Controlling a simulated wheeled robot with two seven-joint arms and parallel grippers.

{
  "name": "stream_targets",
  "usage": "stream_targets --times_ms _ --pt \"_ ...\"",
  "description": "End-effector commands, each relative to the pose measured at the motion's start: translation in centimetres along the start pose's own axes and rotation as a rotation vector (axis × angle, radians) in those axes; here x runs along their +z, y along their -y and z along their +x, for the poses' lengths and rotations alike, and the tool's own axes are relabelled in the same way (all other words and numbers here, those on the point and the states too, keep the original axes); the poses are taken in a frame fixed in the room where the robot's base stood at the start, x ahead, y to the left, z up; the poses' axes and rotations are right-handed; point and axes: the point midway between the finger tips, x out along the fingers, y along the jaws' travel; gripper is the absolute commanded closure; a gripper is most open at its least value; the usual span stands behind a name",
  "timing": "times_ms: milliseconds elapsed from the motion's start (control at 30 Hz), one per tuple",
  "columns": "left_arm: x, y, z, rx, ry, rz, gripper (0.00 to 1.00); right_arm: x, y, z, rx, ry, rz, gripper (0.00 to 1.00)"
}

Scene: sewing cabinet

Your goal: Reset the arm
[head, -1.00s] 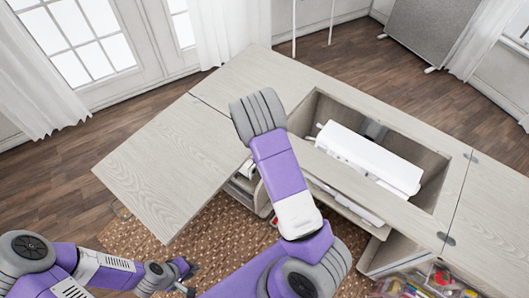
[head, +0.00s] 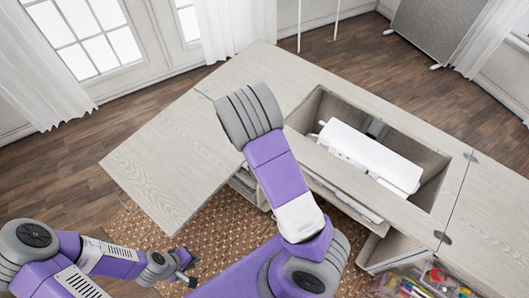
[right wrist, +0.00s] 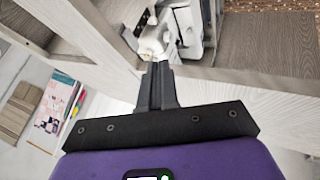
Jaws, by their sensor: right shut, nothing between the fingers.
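My left gripper (head: 187,267) is low at the bottom left of the head view, above the woven rug. It is small and dark there, and I cannot tell whether its fingers are apart. My right arm (head: 275,165) rises through the middle of the head view, in front of the cabinet; its gripper is hidden there. In the right wrist view my right gripper (right wrist: 160,72) is shut and empty, with its fingers pointing toward a white machine part (right wrist: 155,38). I cannot tell how far apart they are.
A pale wood sewing cabinet (head: 160,160) has an open well holding a white sewing machine (head: 370,155). A clear bin of colourful supplies (head: 435,280) is at the lower right. The woven rug (head: 215,235) lies below. Wood floor is open at the left.

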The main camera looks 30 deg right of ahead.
Motion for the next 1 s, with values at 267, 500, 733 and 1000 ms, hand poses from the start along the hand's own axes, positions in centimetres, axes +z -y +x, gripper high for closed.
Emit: stream_targets --times_ms 267,500,733,1000 --pt "0.0 -0.4 -1.0 0.0 0.0 0.0 0.8 -0.1 0.1 -2.9 -0.002 -0.001 -0.001 1.0" --pt "0.0 -0.3 -0.9 0.0 0.0 0.0 0.8 0.0 0.1 -2.9 -0.002 0.0 -0.001 1.0" --pt "0.0 -0.3 -0.9 0.0 0.0 0.0 0.8 3.6 4.3 -1.6 -0.133 0.102 0.068 1.0" --pt "0.0 -0.3 -0.9 0.0 0.0 0.0 0.8 10.6 16.2 -3.0 -0.494 0.379 0.328 1.0"
